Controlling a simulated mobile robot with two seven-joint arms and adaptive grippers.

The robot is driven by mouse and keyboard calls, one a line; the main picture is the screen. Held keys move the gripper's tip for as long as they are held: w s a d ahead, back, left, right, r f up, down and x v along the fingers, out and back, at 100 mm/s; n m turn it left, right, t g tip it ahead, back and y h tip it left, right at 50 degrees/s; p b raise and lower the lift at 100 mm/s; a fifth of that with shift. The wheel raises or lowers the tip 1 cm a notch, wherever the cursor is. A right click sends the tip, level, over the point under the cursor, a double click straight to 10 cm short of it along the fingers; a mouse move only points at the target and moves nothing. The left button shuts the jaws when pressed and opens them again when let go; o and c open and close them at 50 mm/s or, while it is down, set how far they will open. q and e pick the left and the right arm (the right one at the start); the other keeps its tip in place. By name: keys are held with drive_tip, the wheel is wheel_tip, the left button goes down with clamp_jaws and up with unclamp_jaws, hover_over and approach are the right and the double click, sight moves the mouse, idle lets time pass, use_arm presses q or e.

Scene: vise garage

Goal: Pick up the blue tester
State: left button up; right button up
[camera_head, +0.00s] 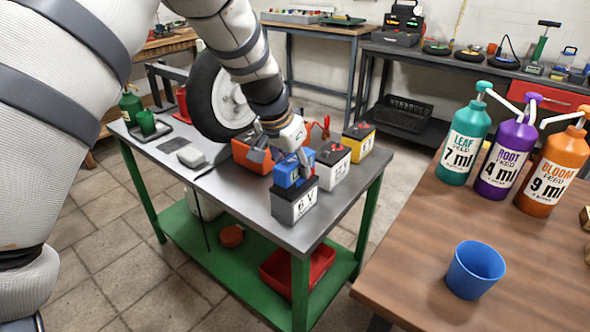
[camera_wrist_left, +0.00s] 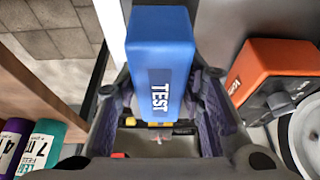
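The blue tester (camera_head: 294,170) is a small box at the near end of the green-legged metal bench. It appears just above or on the grey 6 V battery (camera_head: 294,205); I cannot tell if they touch. My left gripper (camera_head: 283,158) points down over it with its fingers spread. In the left wrist view the tester (camera_wrist_left: 160,65), marked TEST, lies between the two fingers (camera_wrist_left: 165,110). The fingers are beside it and do not look closed on it. My right gripper is in neither view.
A white battery (camera_head: 332,168), a yellow battery (camera_head: 358,143) and an orange box (camera_head: 250,154) crowd the tester. A wheel (camera_head: 212,100) stands behind. On the wooden table at right are pump bottles and a blue cup (camera_head: 474,270).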

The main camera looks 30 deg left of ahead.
sight(296, 160)
use_arm(q)
clamp_jaws()
drive_tip(key=r, duration=0.4)
drive_tip(key=shift+s+d+r+p, duration=0.25)
drive_tip(key=shift+d+r+p, duration=0.05)
drive_tip(key=s+d+r+p, duration=0.1)
drive_tip(key=s+d+r, duration=0.7)
drive_tip(key=s, duration=0.2)
drive_tip(key=shift+d+r+p, duration=0.2)
drive_tip(key=shift+d+p, duration=0.2)
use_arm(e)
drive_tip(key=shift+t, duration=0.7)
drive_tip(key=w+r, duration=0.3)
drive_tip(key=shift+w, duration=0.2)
